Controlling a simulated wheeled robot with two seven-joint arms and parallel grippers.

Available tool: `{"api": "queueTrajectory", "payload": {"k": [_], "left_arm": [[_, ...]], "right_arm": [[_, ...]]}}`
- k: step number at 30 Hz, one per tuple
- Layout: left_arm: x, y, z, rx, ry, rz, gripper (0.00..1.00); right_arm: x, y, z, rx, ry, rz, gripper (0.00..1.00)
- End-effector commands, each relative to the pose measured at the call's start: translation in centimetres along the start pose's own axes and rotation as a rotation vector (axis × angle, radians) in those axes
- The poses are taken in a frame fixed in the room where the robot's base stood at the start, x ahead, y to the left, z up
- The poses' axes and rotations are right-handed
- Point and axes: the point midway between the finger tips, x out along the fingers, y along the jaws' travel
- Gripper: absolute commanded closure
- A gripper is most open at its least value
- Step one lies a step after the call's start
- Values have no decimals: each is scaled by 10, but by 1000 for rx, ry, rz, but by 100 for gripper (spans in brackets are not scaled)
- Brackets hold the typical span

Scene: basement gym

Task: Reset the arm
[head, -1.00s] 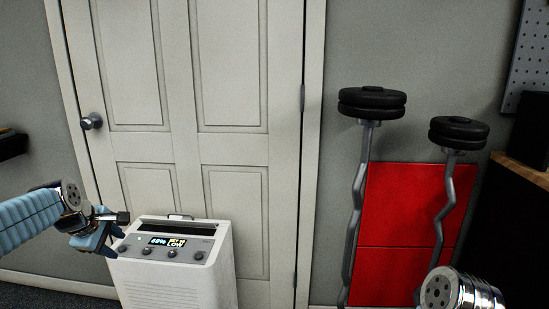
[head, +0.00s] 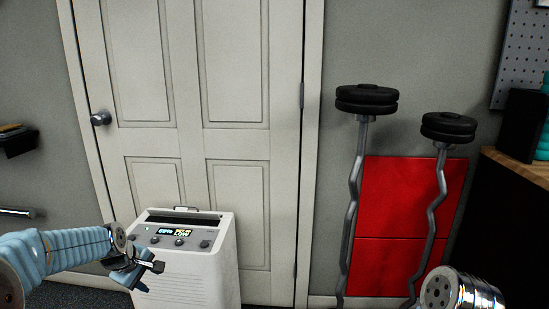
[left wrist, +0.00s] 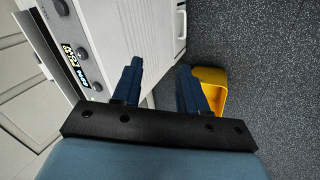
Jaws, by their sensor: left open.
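My left gripper (head: 147,277) is in front of the left side of a white dehumidifier-like appliance (head: 190,270) with a lit display and several knobs. In the left wrist view its two blue fingers (left wrist: 160,88) are apart with nothing between them. The appliance (left wrist: 115,35) fills the upper left of that view, close to the left finger; I cannot tell whether they touch. My right arm shows only as a metallic link (head: 460,290) at the lower right of the head view; its gripper is out of the picture.
A white panelled door (head: 235,120) stands behind the appliance. Two curl bars with black plates (head: 366,99) lean by a red panel (head: 400,220) on the right. A wooden-topped dark cabinet (head: 510,220) is at far right. A yellow object (left wrist: 212,88) lies on the speckled floor (left wrist: 260,60).

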Motion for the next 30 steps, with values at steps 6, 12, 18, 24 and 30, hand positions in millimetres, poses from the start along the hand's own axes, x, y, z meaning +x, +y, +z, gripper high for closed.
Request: {"api": "queueTrajectory", "payload": {"k": [6, 12, 18, 24, 30], "left_arm": [[85, -45, 63, 219, -81, -63, 57], [169, -139, 172, 533, -241, -105, 57], [189, -236, 279, 803, -416, -78, 57], [178, -280, 330, 932, -503, -33, 57], [176, -284, 335, 950, -510, -24, 57]], "right_arm": [[0, 0, 0, 0, 0, 0, 100], [0, 0, 0, 0, 0, 0, 100], [0, 0, 0, 0, 0, 0, 100], [0, 0, 0, 0, 0, 0, 100], [0, 0, 0, 0, 0, 0, 100]]}}
